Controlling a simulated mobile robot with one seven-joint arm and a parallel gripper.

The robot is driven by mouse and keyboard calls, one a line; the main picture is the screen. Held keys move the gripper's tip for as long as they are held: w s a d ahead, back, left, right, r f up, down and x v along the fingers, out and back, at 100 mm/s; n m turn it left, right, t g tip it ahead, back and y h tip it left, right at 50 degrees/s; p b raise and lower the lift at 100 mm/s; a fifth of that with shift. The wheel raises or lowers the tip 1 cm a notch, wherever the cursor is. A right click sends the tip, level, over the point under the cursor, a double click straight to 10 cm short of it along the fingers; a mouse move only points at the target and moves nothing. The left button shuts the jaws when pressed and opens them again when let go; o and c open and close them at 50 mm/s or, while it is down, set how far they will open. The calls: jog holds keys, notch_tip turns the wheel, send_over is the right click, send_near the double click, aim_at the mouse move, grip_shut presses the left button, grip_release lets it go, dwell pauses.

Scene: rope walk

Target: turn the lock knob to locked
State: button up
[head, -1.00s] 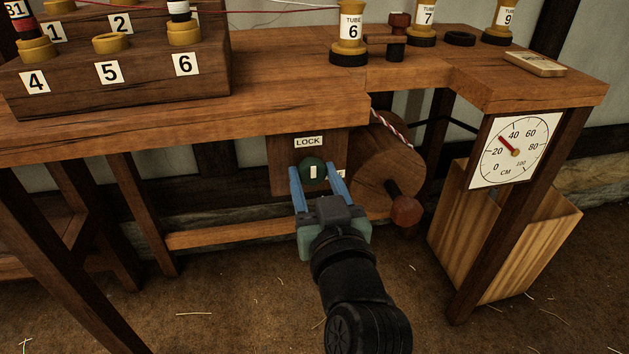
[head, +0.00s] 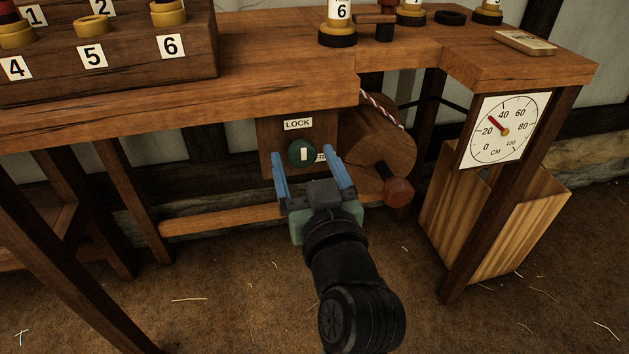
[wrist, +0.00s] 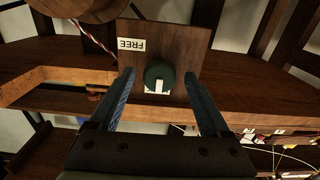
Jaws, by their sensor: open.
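The lock knob (head: 302,152) is a round dark green knob with a white mark, on a wooden panel (head: 268,140) below the bench. In the head view the mark stands upright, below the LOCK label (head: 298,124). A FREE label, partly hidden in the head view, is readable in the wrist view (wrist: 132,45), beside the knob. My gripper (head: 306,160) is open and empty, with blue fingers pointing at the panel. In the wrist view the knob (wrist: 160,75) is between the fingers' directions, apart from both fingertips.
A wooden drum with a red crank knob (head: 398,191) is right of the panel. A dial (head: 505,130) on the bench leg reads about 30. A wooden bin (head: 480,230) stands at right. Numbered blocks and tubes sit on the bench (head: 270,75).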

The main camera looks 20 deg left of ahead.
jog(key=p+v, duration=0.1)
jog(key=v, duration=1.1)
jog(key=shift+s+d+p, duration=0.2)
jog(key=shift+p, duration=0.15)
jog(key=w+d+r+m+t+h+p, duration=0.1)
jog(key=w+d+r+t+h+p, duration=0.15)
jog(key=r, duration=0.75)
jog(key=w+d+r+m+t+h+p, duration=0.1)
jog(key=w+d+r+t, duration=0.15)
jog(key=r, duration=0.75)
jog(key=s+d+r+m+t+h+p, duration=0.2)
jog(key=s+r+m+t+h, duration=0.15)
jog(key=r, duration=0.75)
jog(key=s+d+r+m+t+h+p, duration=0.2)
jog(key=s+r+t+h, duration=0.15)
jog(key=r, duration=0.75)
notch_tip(320, 180, up, 36)
jog(key=p, duration=3.6)
jog(key=shift+w, duration=0.2)
jog(key=shift+a+r+n+y, duration=0.1)
jog(key=shift+a+n+y, duration=0.05)
jog(key=shift+n+y, duration=0.1)
